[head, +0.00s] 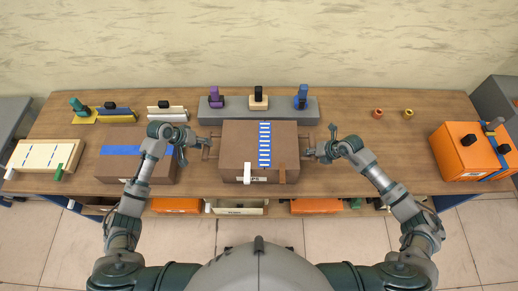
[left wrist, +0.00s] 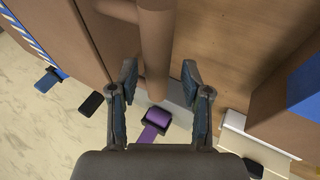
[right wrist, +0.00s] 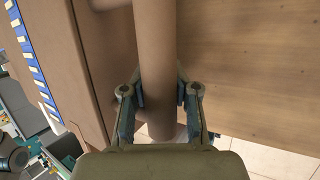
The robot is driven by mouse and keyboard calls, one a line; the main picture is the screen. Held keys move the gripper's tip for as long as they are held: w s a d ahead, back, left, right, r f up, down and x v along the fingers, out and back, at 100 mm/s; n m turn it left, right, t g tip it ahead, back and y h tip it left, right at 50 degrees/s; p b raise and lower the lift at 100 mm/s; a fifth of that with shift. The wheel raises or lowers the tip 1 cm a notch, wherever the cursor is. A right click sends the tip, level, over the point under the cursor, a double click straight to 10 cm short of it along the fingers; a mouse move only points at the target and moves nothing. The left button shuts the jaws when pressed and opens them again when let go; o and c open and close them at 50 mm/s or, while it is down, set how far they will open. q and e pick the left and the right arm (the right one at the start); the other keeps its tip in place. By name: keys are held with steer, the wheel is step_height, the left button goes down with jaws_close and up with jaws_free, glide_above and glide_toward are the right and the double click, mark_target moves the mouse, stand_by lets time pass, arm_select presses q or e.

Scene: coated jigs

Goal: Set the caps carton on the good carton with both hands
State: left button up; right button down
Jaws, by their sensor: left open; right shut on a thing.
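The caps carton (head: 241,140) is a brown box with a blue-and-white striped band, in the middle of the table, with a bar handle on each side. Its front label is partly covered and ends in "PS". My left gripper (head: 203,144) is open at the left handle; in the left wrist view the handle bar (left wrist: 155,50) passes between the parted fingers. My right gripper (head: 311,151) is shut on the right handle, whose bar (right wrist: 155,45) fills its jaws. A lower brown carton with a blue band (head: 108,166), possibly the good carton, stands to the left, partly hidden by my left arm.
A grey rack (head: 311,111) with purple, tan and blue handled tools stands behind the caps carton. Handled jigs (head: 165,112) lie at back left, a cream board (head: 33,155) at far left, orange boxes (head: 458,154) at far right. The table right of centre is mostly clear.

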mark_target(314, 147)
arm_select(q)
steer(key=shift+x, duration=1.9)
arm_select(e)
steer(key=shift+w+r, duration=0.1)
arm_select(q)
jaws_close()
arm_select(e)
steer(key=shift+d, duration=0.15)
arm_select(q)
steer(key=shift+r, duration=0.1)
arm_select(e)
steer(key=shift+r, duration=0.1)
